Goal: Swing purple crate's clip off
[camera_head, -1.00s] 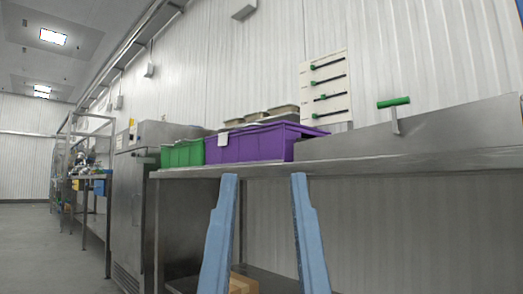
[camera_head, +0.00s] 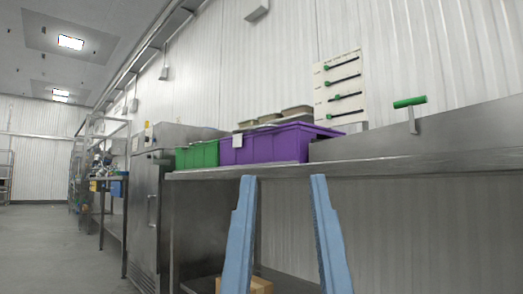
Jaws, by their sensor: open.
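The purple crate (camera_head: 272,147) stands on the steel counter, right of the green crate (camera_head: 197,154). A small white piece (camera_head: 238,141) hangs on the purple crate's upper left part; it may be the clip, but it is too small to tell. My gripper (camera_head: 283,178) is open and empty, its two blue fingers pointing up in the lower middle. Its fingertips show just below the counter edge in the picture, under the purple crate, with no visible contact.
The steel counter (camera_head: 400,164) runs to the right, with a raised panel behind its edge. Several trays (camera_head: 297,111) show above the purple crate. A white board with sliders (camera_head: 341,88) and a green-handled tool (camera_head: 410,103) are behind.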

